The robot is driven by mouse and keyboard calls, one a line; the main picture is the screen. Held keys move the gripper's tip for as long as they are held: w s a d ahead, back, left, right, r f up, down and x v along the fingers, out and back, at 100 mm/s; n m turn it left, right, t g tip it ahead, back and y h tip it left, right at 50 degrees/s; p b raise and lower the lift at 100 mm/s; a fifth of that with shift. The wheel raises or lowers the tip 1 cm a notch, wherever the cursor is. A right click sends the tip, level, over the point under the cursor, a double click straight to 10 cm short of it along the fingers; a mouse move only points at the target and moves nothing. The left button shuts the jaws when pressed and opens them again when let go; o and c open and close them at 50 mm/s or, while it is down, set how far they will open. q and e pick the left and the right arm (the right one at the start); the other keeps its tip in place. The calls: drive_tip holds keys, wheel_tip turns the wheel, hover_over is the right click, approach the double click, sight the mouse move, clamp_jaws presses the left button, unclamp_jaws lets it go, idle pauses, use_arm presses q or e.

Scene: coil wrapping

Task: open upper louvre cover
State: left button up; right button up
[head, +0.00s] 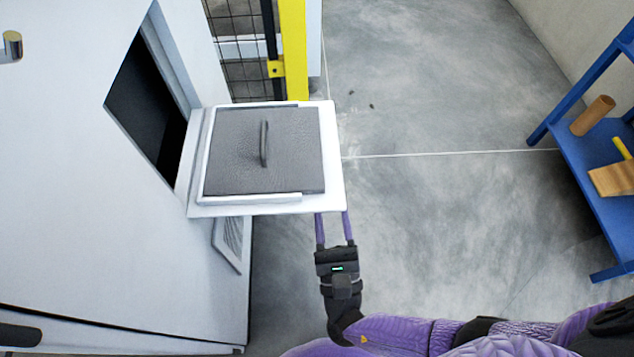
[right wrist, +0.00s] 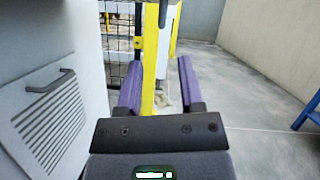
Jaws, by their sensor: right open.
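The upper louvre cover (head: 331,185) stands out from the white cabinet (head: 75,190) as a roughly flat flap, beside a dark opening (head: 150,110). Its upturned face carries a dark grey mesh panel (head: 235,150) with a dark handle (head: 264,145). My right gripper (head: 334,217) is at the flap's near right edge; its purple fingertips go out of sight under or behind that edge, and contact cannot be told. In the right wrist view, the right gripper (right wrist: 158,75) is open with nothing between the fingers. My left gripper is not in view.
A lower louvre cover (head: 229,243) with a handle shows below the flap and in the right wrist view (right wrist: 50,115). A yellow post (head: 294,50) and mesh fence (head: 240,45) stand behind. A blue shelf (head: 590,155) is at the right; the floor between is clear.

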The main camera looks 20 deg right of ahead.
sight(327, 165)
drive_tip(key=x, duration=0.9)
drive_tip(key=shift+s+d+b, duration=0.1)
drive_tip(key=shift+b, duration=0.3)
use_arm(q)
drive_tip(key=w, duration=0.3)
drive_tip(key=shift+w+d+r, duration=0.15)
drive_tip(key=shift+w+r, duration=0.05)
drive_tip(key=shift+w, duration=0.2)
use_arm(e)
drive_tip(key=shift+w+d+r, duration=0.1)
drive_tip(key=shift+w+r, duration=0.15)
drive_tip(key=shift+w, duration=0.15)
clamp_jaws()
